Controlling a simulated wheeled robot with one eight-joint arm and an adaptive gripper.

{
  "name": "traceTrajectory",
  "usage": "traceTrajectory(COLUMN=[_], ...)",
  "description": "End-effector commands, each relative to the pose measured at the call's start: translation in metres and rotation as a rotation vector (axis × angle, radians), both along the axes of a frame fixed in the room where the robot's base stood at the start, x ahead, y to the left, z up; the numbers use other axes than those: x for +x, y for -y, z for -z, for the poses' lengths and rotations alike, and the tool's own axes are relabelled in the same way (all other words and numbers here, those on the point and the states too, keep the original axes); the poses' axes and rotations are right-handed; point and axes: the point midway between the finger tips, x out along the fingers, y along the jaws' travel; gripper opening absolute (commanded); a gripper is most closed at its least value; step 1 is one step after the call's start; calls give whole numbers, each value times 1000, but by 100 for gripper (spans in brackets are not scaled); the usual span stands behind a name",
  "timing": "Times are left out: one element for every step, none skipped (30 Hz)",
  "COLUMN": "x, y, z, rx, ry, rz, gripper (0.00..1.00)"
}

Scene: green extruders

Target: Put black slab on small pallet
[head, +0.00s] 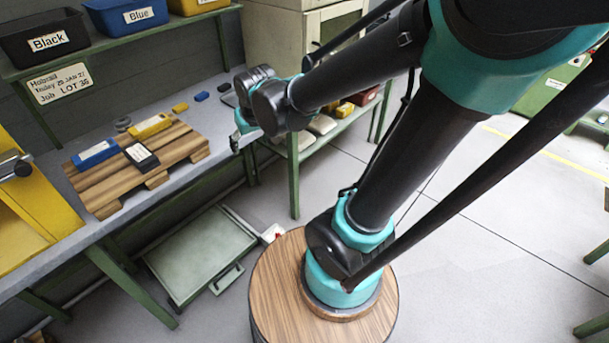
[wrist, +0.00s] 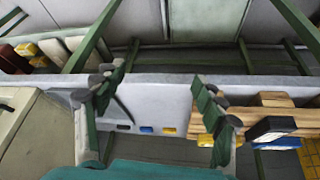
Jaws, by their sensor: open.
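The black slab (head: 142,157), with a white label, lies on the wooden pallet (head: 107,200) on the workbench. It lies near the pallet's front edge, beside a blue slab (head: 95,153) and a yellow slab (head: 150,126). In the wrist view the black slab (wrist: 270,128) and the pallet (wrist: 262,113) show at the right, partly behind a finger. My gripper (head: 243,130) is at the bench's front edge, to the right of the pallet and apart from it. In the wrist view my gripper (wrist: 158,75) has its fingers wide apart with nothing between them.
Small yellow (head: 180,107), blue (head: 201,96) and dark (head: 224,87) pieces lie on the bench right of the pallet. A shelf above holds a black bin (head: 45,42) and a blue bin (head: 125,16).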

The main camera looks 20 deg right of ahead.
Motion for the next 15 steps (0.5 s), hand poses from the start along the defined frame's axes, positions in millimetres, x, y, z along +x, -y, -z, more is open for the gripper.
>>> traceTrajectory(x=[-13, -21, -31, -40, -48, -58, -66, -73, -81, -86, -91, -96, -98, -100, -102], y=[28, 42, 58, 69, 80, 91, 99, 105, 112, 117, 120, 124, 125, 127, 128], z=[12, 18, 27, 33, 38, 45, 50, 55, 60, 63, 66, 69, 71, 72, 73], rx=[-1, -2, -2, -2, -2, -1, 1, 2, 2, 3, 4, 5, 5, 5, 6], ry=[-12, -20, -29, -35, -41, -50, -56, -60, -65, -69, -71, -76, -78, -79, -80], rz=[47, 68, 97, 115, 134, 156, 172, 185, 201, 210, 218, 229, 233, 236, 240], gripper=[70, 70, 70, 70, 70, 70, 70, 70, 70, 70, 70, 70, 70, 70, 70])
